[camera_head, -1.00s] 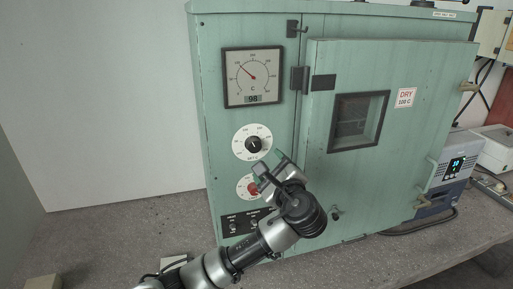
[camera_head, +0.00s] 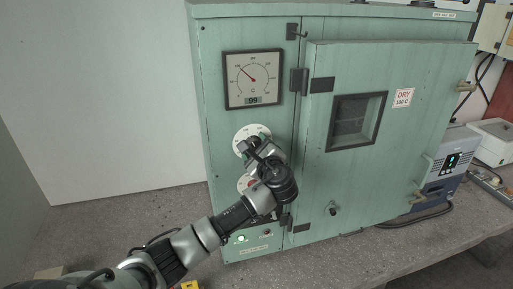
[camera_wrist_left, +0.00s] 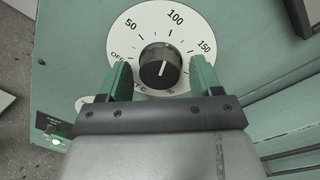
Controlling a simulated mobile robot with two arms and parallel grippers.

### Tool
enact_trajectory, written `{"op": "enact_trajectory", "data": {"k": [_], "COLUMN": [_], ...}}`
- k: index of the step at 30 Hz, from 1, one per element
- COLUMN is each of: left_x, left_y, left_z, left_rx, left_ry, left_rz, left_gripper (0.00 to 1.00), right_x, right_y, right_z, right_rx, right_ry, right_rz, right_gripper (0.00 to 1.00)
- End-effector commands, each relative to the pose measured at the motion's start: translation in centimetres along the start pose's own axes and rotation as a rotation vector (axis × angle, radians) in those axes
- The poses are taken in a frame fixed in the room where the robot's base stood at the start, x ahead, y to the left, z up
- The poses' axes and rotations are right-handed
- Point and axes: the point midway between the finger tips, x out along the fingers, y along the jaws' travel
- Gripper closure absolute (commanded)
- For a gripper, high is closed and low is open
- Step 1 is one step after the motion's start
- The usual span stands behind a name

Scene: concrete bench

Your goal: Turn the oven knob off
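The green oven (camera_head: 222,110) stands on the bench, its door shut. Its upper dial (camera_head: 238,135) is partly hidden behind my left gripper (camera_head: 259,145). In the left wrist view the black knob (camera_wrist_left: 153,58) sits at the centre of the white dial (camera_wrist_left: 125,40), marked OFF, 50, 100 and 150. The knob's white line is nearly upright in that view. My left gripper (camera_wrist_left: 162,78) is open, with one green finger on each side of the knob; contact cannot be told. My right gripper is not in view.
A lower red knob (camera_head: 249,184) is partly hidden by my arm. A green lamp (camera_head: 240,239) is lit on the lower panel. A blue-grey device (camera_head: 447,165) stands right of the oven.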

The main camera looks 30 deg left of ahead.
Motion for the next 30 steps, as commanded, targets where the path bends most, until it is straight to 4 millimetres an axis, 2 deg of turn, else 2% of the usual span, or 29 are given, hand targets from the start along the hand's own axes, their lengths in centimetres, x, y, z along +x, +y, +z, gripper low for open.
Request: {"op": "enact_trajectory", "data": {"k": [1, 6, 8, 9, 20, 30], "left_x": [0.0, 0.0, 0.0, 0.0, -0.1, -0.1], "left_y": [0.0, 0.0, 0.0, 0.0, 0.2, 0.3], "left_z": [0.0, 0.0, 0.0, 0.0, -0.2, -0.3], "left_rx": [0.000, 0.000, 0.000, 0.000, -0.074, -0.339], "left_ry": [0.000, 0.000, 0.000, 0.000, 0.004, 0.019], "left_rz": [0.000, 0.000, 0.000, 0.000, 0.006, 0.020], "left_gripper": [0.44, 0.70, 0.79, 0.81, 0.81, 0.81], "right_x": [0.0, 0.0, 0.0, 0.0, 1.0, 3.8], "right_y": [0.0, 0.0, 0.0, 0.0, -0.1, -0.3], "right_z": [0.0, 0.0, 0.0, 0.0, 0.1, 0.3], "right_rx": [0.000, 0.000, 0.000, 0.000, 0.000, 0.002], "right_ry": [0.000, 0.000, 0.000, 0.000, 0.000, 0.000], "right_rz": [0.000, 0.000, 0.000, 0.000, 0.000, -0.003], "right_gripper": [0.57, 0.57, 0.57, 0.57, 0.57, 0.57]}}
